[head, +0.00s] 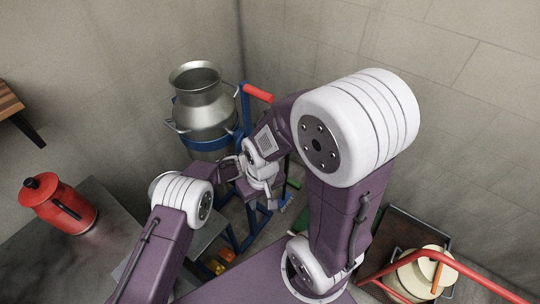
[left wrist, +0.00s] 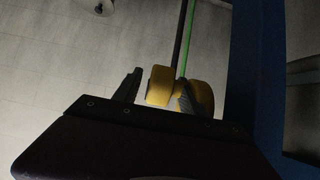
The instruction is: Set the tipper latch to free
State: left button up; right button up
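A steel milk can (head: 203,110) stands upright in the blue tipper frame (head: 208,143), which has a red-gripped lever (head: 257,93) at its upper right. I cannot pick out the latch or its setting. My right gripper (head: 262,197) is in front of the frame, to the lower right of the can; its fingers are too small to judge. My left gripper (left wrist: 158,86) shows in the left wrist view with its fingers apart. A yellow block (left wrist: 160,84) appears between them, with another yellow piece partly behind the right finger; whether they touch is unclear.
A blue post (left wrist: 256,75) runs close by at the right of the left wrist view. A red canister (head: 58,205) stands on a grey counter at left. A red rail (head: 450,262) and a cream container (head: 422,275) are at lower right. Walls close off the back.

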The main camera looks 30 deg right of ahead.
pick_arm(q)
jog(key=v, duration=0.9)
